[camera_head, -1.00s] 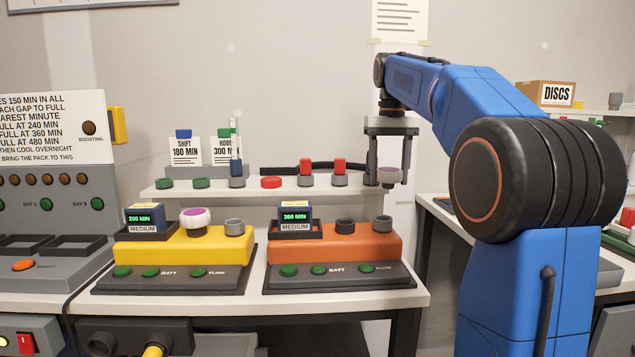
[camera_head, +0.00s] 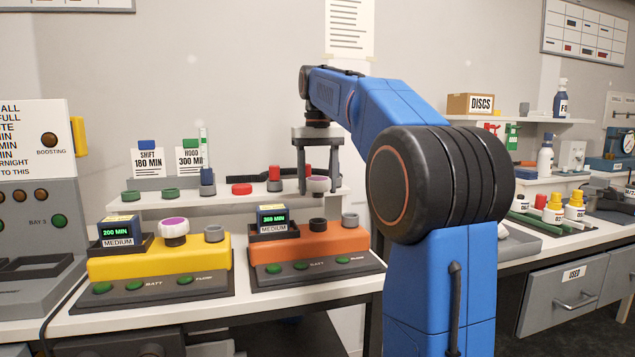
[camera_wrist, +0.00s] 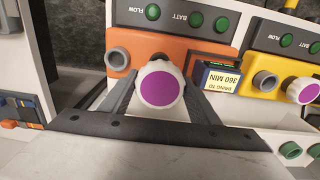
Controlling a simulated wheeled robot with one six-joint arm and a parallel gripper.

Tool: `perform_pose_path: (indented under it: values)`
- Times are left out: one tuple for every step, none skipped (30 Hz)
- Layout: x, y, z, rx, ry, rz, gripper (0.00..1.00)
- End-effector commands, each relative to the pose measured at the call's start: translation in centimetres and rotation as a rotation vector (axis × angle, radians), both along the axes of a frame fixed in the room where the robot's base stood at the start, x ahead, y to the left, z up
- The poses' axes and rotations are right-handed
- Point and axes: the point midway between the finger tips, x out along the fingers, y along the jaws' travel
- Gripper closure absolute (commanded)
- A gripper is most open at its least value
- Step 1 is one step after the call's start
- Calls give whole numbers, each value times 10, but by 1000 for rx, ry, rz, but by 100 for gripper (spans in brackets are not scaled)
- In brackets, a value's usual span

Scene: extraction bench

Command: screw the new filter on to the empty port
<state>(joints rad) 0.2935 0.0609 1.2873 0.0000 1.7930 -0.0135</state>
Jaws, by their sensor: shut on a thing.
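My gripper (camera_head: 317,188) is shut on a white filter with a purple top (camera_head: 318,182). In the wrist view the filter (camera_wrist: 160,86) sits between the two fingers of my gripper (camera_wrist: 160,95). The orange unit (camera_head: 308,247) has a dark round port (camera_head: 318,225) with nothing on it. A grey round fitting (camera_head: 350,220) stands to its right. In the head view the filter appears above the dark port, apart from it. In the wrist view the filter covers most of that port. The exact sideways offset cannot be told.
A battery pack reading 360 MIN (camera_head: 272,216) stands left of the dark port. The yellow unit (camera_head: 160,262) carries another white and purple filter (camera_head: 173,230). A white shelf (camera_head: 225,200) with red and green caps runs behind both units.

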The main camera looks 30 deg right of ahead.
Motion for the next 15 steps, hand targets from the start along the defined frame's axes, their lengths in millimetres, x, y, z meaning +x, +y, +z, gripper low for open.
perform_pose_path:
  values:
    - [0,0,-3,0,0,0,76]
    - [0,0,-4,0,0,0,76]
    - [0,0,-7,0,1,0,76]
    - [0,0,-10,1,2,0,76]
    - [-1,0,-12,1,2,0,76]
    - [-1,0,-15,0,1,0,76]
    - [-1,0,-18,0,0,0,76]
    - [-1,0,-20,0,1,0,76]
    - [-1,0,-23,0,1,0,76]
    - [-1,0,-26,0,1,0,76]
    - [-1,0,-28,0,1,0,76]
    - [-1,0,-31,0,1,0,76]
    - [0,0,-34,0,1,0,76]
    - [0,0,-36,0,1,0,76]
    - [0,0,-39,0,1,0,76]
